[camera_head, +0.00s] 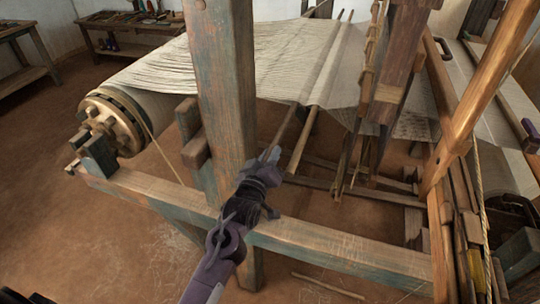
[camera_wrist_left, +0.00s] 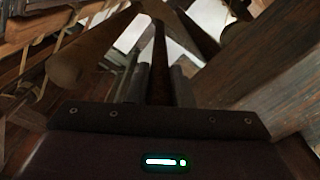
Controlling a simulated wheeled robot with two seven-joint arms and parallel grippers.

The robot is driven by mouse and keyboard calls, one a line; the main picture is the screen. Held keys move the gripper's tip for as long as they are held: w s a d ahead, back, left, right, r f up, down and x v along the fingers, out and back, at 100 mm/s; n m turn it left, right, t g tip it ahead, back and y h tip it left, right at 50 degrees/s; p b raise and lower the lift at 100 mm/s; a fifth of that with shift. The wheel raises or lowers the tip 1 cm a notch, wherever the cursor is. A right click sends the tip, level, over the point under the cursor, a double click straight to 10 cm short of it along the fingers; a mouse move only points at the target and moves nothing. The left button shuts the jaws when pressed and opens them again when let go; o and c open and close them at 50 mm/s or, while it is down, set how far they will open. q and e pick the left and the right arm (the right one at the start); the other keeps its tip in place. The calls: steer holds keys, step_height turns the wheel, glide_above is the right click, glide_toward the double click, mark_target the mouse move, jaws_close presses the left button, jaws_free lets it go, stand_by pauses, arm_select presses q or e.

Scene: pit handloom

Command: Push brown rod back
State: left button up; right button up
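The dark brown rod (camera_head: 286,126) slants down from the stretched threads toward the front of the loom. My left gripper (camera_head: 270,156) is at its near end, just right of the thick wooden post. In the left wrist view the rod (camera_wrist_left: 159,65) runs between the two fingers (camera_wrist_left: 160,86) and fills the gap, so the gripper looks shut on it. A second, lighter rod (camera_head: 303,142) lies close to its right, with its end free; its round end (camera_wrist_left: 68,68) shows at the left in the wrist view. My right gripper is not in view.
The weathered post (camera_head: 222,75) stands close left of my gripper. A long low beam (camera_head: 330,245) crosses under my left arm. The pale warp sheet (camera_head: 275,55) stretches behind, with the round warp beam (camera_head: 115,120) at left. Hanging wooden frames (camera_head: 395,65) stand to the right.

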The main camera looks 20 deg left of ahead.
arm_select(q)
jaws_close()
steer(key=shift+a, duration=0.1)
steer(key=a, duration=0.3)
steer(key=shift+w, duration=0.1)
steer(key=o, duration=0.7)
jaws_free()
steer(key=shift+a, duration=0.2)
steer(key=shift+f, duration=0.1)
